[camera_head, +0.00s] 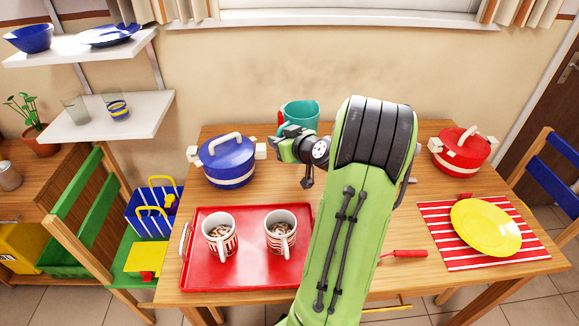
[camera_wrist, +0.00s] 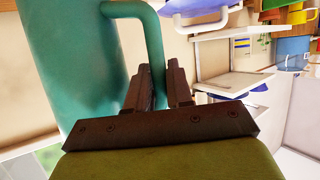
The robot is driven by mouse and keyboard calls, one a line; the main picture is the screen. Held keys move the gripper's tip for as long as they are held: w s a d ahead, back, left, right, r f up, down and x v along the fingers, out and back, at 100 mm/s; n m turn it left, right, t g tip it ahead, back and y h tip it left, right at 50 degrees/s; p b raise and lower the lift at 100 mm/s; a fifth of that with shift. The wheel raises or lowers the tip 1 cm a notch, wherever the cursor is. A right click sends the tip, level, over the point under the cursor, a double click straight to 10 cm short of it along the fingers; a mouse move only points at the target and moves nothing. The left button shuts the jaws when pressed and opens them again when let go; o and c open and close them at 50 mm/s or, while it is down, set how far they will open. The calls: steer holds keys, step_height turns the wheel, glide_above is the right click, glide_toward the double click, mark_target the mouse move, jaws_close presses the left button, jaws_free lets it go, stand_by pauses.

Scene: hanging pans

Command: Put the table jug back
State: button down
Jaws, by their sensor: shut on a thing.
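The teal table jug (camera_head: 301,113) is at the back middle of the table, behind my arm; its lower part is hidden. In the wrist view the jug (camera_wrist: 75,60) fills the left side, and its handle (camera_wrist: 150,35) runs down between my two fingers. My gripper (camera_wrist: 160,85) is shut on that handle. In the head view my wrist covers most of the gripper. I cannot tell whether the jug's base touches the table.
A red tray (camera_head: 250,268) with two striped mugs is at front left. A blue pot (camera_head: 228,163) stands left of the jug, a red pot (camera_head: 463,150) at right. A yellow plate (camera_head: 485,226) lies on a striped mat. Wall shelves (camera_head: 140,115) are at left.

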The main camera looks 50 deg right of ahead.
step_height(320, 180, down, 10)
steer(key=b, duration=0.3)
steer(key=shift+s+r, duration=0.15)
steer(key=shift+r, duration=0.05)
steer(key=shift+f, duration=0.1)
steer(key=c, duration=1)
jaws_free()
